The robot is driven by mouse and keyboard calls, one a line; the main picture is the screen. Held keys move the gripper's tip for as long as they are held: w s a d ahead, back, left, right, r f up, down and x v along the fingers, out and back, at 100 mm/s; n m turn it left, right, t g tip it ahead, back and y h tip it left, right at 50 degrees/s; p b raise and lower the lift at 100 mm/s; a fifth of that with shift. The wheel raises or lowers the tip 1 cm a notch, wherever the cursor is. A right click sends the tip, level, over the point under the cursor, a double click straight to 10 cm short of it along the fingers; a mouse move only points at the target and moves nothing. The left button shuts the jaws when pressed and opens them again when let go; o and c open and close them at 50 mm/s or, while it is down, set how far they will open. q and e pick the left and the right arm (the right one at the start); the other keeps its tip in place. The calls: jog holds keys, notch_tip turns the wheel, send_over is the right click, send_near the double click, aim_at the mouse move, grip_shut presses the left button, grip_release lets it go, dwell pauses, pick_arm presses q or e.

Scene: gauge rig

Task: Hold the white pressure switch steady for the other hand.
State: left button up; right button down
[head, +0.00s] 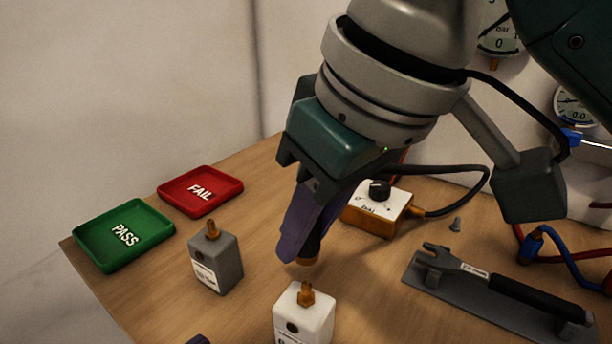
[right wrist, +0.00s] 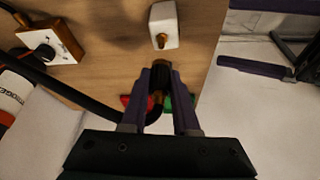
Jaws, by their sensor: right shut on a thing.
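The white pressure switch (head: 304,318) stands upright on the table at the bottom of the head view, with a brass port on top. It also shows in the right wrist view (right wrist: 165,27). My right gripper (head: 301,254) is shut on the dark hose end (head: 312,246), which has a brass tip. It holds this above and behind the white switch, apart from it. One purple fingertip of my left gripper (head: 198,340) shows at the bottom edge of the head view. In the right wrist view its two purple fingers (right wrist: 254,36) are spread, empty, beside the white switch.
A grey switch (head: 216,264) stands left of the white one. The green PASS tray (head: 150,243) and red FAIL tray (head: 227,201) lie at the left. A dial box (head: 377,224) with a black hose stands behind. A wrench (head: 500,284) lies on a grey holder (head: 450,300) at right.

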jog(key=shift+r+p, duration=3.95)
jog(key=shift+r, duration=0.2)
jog(key=shift+f, duration=0.15)
